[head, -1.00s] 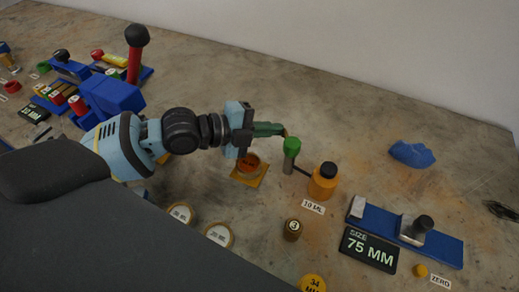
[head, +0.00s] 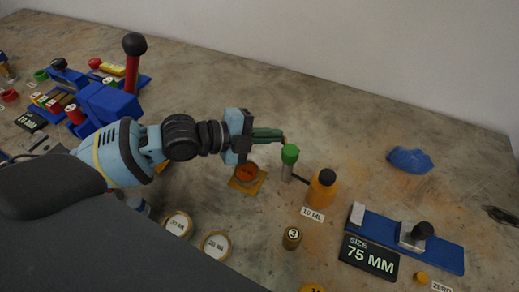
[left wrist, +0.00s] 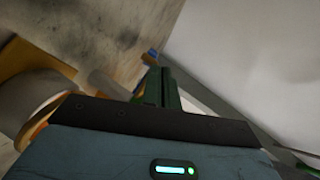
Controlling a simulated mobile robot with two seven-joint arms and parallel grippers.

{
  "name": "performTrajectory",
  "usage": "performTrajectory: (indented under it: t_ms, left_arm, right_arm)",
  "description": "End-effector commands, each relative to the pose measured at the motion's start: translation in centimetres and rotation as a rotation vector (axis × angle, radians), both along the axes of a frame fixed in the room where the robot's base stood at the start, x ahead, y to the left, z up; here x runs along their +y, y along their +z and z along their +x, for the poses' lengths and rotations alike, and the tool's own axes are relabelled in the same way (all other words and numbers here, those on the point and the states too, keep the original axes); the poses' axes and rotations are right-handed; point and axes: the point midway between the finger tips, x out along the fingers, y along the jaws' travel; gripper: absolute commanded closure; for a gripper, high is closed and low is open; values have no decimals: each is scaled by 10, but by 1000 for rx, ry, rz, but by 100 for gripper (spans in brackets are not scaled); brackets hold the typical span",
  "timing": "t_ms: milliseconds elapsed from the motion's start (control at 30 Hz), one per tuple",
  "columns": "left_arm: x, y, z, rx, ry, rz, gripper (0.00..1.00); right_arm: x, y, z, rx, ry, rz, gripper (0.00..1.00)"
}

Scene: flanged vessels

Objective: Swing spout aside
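An orange bottle (head: 322,187) stands right of centre in the head view, with a thin dark spout (head: 299,179) reaching left from it. The spout's end is near an upright grey tube with a green top (head: 290,154); I cannot tell whether they touch. My left gripper (head: 283,137) has green fingers pointing right, just behind the green top. The fingers lie close together and look shut, with nothing clearly between them. They also show in the left wrist view (left wrist: 160,90). Contact with the green top is unclear. My right gripper is not in view.
An orange cup on a yellow plate (head: 246,176) sits below my left gripper. Round lids (head: 216,245), a small numbered jar (head: 291,237) and a blue gauge with a black knob (head: 408,236) stand nearer.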

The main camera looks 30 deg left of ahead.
Motion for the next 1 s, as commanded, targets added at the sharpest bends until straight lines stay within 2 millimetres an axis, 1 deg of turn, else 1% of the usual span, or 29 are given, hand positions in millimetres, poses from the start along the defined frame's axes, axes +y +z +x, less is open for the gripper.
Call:
performTrajectory:
  t_ms: [133,400,600,767,1000]
  left_arm:
    - [10,3,-9,-1,2,3,100]
    - [33,13,-35,1,0,4,100]
    - [47,20,-48,-2,2,3,100]
    - [51,23,-53,-2,0,1,100]
    - [52,24,-54,-3,-1,0,100]
  right_arm:
    - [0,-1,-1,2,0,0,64]
    - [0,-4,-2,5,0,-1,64]
    - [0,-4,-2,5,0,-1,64]
    - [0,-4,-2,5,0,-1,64]
    - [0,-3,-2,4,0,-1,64]
